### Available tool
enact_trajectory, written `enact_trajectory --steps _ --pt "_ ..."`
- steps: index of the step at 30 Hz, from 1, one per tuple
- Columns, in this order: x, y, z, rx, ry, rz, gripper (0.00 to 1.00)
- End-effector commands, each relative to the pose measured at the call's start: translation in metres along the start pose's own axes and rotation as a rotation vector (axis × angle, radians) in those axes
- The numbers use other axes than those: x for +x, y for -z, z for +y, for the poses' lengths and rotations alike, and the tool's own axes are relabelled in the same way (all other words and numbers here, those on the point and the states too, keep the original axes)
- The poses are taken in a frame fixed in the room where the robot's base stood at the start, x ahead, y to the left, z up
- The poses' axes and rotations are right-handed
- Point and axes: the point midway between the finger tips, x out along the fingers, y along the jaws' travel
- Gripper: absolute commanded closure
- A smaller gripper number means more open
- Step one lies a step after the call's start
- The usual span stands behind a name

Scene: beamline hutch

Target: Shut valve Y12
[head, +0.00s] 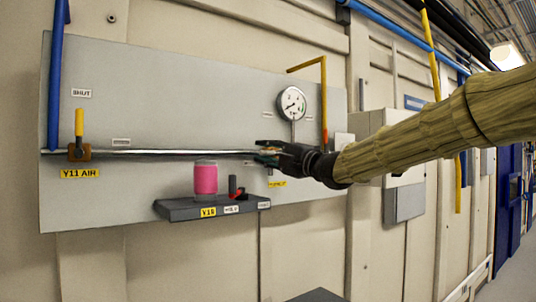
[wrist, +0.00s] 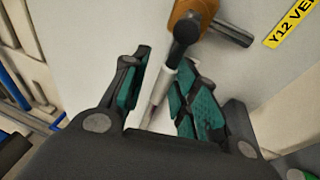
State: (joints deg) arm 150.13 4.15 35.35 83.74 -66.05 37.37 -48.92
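Valve Y12 shows in the wrist view as an orange-brown body (wrist: 190,14) with a black hub. A pale lever (wrist: 166,82) runs from the hub down between my fingers. Part of its yellow label (wrist: 291,24) is at the top right. My gripper (wrist: 165,90) has its teal-padded fingers apart, one on each side of the lever, with a gap visible on the left. I cannot tell whether the right finger touches it. In the head view my gripper (head: 262,152) is at the pipe's right part and hides most of the valve; the label is partly visible below it.
Valve Y11 AIR (head: 79,136), its yellow handle upright, is at the panel's left, with a SHUT sign above. A gauge (head: 292,103) is above my gripper. A dark shelf (head: 180,212) below the pipe holds a pink spool-like object (head: 205,180) and a small red-and-black item.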

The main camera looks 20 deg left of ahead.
Motion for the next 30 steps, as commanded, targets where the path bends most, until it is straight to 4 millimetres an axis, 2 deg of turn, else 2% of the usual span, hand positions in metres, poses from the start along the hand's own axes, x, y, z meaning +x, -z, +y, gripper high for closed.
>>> enact_trajectory --steps 10,14,30 --pt "-0.003 -0.001 -0.003 0.002 0.003 -0.001 0.65" --pt "-0.013 -0.001 -0.002 0.002 0.003 -0.002 0.65" --pt "-0.102 -0.001 -0.002 0.002 0.003 -0.001 0.65"
